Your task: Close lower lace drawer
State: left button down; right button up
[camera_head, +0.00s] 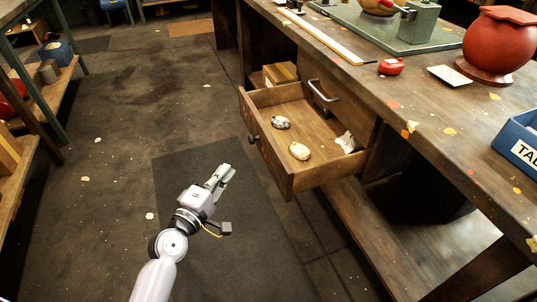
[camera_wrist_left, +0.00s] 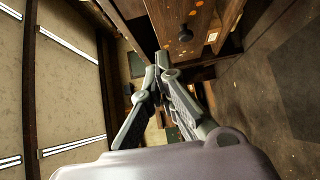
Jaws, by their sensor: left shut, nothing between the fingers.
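The open wooden drawer (camera_head: 300,128) sticks out from under the workbench in the head view, with a round dark knob (camera_head: 253,139) on its front. Inside lie a few small pale bundles, one of them (camera_head: 299,151) near the front. Above it is another drawer front with a metal bar handle (camera_head: 322,91). My left gripper (camera_head: 222,174) is shut and empty, in front of the open drawer and apart from it. In the left wrist view its fingers (camera_wrist_left: 155,82) meet, and a dark knob (camera_wrist_left: 212,37) on a wooden front shows beyond them. My right gripper is not in view.
The workbench top (camera_head: 440,110) holds a red lidded pot (camera_head: 500,45), a small red object (camera_head: 391,66) and a blue bin (camera_head: 520,140). A shelf unit (camera_head: 60,75) stands at the left. The floor and dark mat (camera_head: 210,250) around my left arm are clear.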

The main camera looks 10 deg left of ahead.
pick_arm(q)
send_near(263, 132)
jog(key=w+a, duration=0.1)
jog(key=a, duration=0.1)
jog(key=w+d, duration=0.3)
jog(key=shift+w+r+b, duration=0.1)
jog(key=shift+b, duration=0.3)
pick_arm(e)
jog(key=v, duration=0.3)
